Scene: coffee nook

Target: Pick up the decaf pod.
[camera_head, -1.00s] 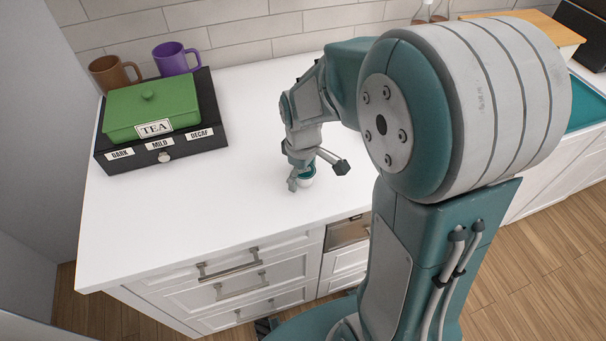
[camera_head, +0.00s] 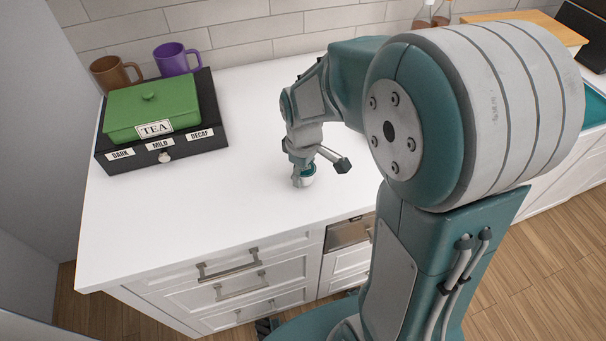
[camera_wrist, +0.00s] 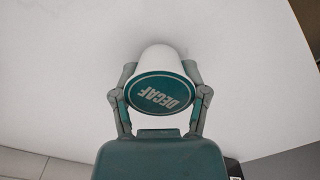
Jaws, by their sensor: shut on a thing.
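The decaf pod is a small white cup with a teal lid marked DECAF (camera_wrist: 158,92). It shows in the middle of the wrist view, and in the head view the pod (camera_head: 308,178) is at the counter's front middle part. My gripper (camera_wrist: 160,93) is shut on the pod, one finger on each side of it. In the head view my gripper (camera_head: 304,176) reaches down to it, and its fingers hide part of it. The pod is on or very close to the white counter (camera_head: 250,190); I cannot tell which.
A black drawer box (camera_head: 190,146) labelled DARK, MILD and DECAF stands at the left, with a green TEA box (camera_head: 150,108) on it. Brown (camera_head: 110,73) and purple mugs (camera_head: 177,58) stand behind. A wooden board (camera_head: 530,33) is at the far right. The counter around the pod is clear.

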